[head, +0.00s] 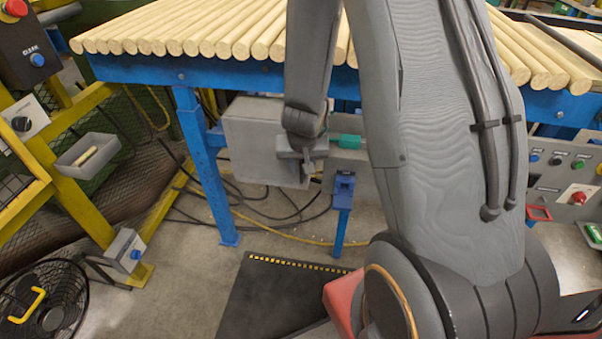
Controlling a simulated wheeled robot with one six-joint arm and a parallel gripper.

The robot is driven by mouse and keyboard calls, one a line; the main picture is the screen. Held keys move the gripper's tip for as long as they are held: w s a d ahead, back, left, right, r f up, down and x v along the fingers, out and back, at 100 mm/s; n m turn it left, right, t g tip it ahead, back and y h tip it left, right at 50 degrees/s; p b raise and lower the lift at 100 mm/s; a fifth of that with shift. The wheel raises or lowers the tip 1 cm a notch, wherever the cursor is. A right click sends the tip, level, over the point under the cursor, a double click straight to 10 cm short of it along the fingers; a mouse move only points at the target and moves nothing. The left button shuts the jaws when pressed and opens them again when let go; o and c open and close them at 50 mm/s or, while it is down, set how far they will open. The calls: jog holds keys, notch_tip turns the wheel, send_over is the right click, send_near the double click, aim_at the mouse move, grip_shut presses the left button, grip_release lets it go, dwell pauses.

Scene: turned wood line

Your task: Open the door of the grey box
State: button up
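The grey box (250,145) is mounted under the blue-framed table, left of the middle of the head view. Its door looks closed, though my arm and gripper cover its right part. My gripper (302,168) points down in front of the box's right side. The fingers are small and partly merge with the grey behind them, so I cannot tell whether they are open, shut or touching the door. The handle of the door cannot be made out.
Turned wood poles (190,32) lie on the blue table (240,72) above the box. A blue leg (207,165) stands left of the box. A black mat (275,297), loose cables and a fan (45,305) are on the floor. A control panel (570,165) is at right.

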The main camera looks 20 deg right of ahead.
jog(key=shift+x, duration=1.2)
grip_shut()
jog(key=shift+s, duration=0.1)
